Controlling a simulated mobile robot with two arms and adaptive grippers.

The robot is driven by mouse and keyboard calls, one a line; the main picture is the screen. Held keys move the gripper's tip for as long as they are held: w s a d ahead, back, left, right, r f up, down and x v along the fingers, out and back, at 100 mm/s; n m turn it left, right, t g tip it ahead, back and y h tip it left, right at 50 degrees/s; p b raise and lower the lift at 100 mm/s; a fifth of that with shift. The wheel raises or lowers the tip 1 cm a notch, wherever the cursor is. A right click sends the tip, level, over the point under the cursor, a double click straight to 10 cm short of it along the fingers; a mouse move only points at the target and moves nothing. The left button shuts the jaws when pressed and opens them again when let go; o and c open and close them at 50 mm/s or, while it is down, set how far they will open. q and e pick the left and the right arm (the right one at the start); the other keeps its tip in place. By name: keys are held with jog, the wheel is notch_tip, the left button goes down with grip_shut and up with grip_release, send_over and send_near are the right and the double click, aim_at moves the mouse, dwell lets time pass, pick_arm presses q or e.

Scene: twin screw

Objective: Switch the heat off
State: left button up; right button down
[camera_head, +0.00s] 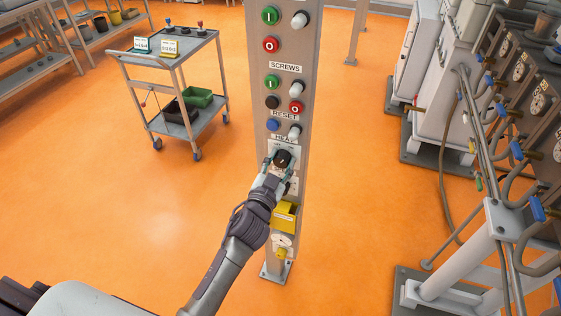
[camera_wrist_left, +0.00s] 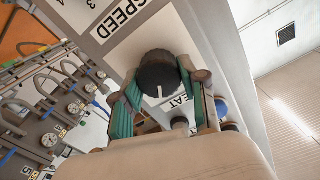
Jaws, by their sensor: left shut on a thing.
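The black heat knob (camera_head: 283,158) sits on a white plate under the HEAT label (camera_head: 284,138) on the grey control post. My left gripper (camera_head: 277,163) reaches up to it from below, with its fingers around the knob. In the left wrist view the knob (camera_wrist_left: 159,76) is between the fingertips of my left gripper (camera_wrist_left: 158,90), and a white pointer line shows on its face. The exact setting cannot be read. My right gripper is in neither view.
Above the knob on the post are a blue reset button (camera_head: 273,125), a red button (camera_head: 296,107) and a green button (camera_head: 271,82). A yellow box (camera_head: 284,217) is mounted below. A trolley (camera_head: 168,62) stands left; grey machinery (camera_head: 450,90) stands right. Orange floor lies clear between.

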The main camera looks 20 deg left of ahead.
pick_arm(q)
jog(key=shift+n, duration=0.3)
jog(key=n, duration=0.2)
jog(key=shift+n, duration=0.3)
jog(key=n+p, duration=0.1)
jog(key=n, duration=0.1)
jog(key=shift+n, duration=0.4)
jog(key=n+p, duration=0.1)
jog(key=n, duration=0.3)
jog(key=shift+a, duration=0.1)
jog(key=shift+f+n, duration=0.1)
jog(key=shift+n, duration=0.9)
jog(key=o, duration=1.1)
jog(key=shift+o, duration=0.2)
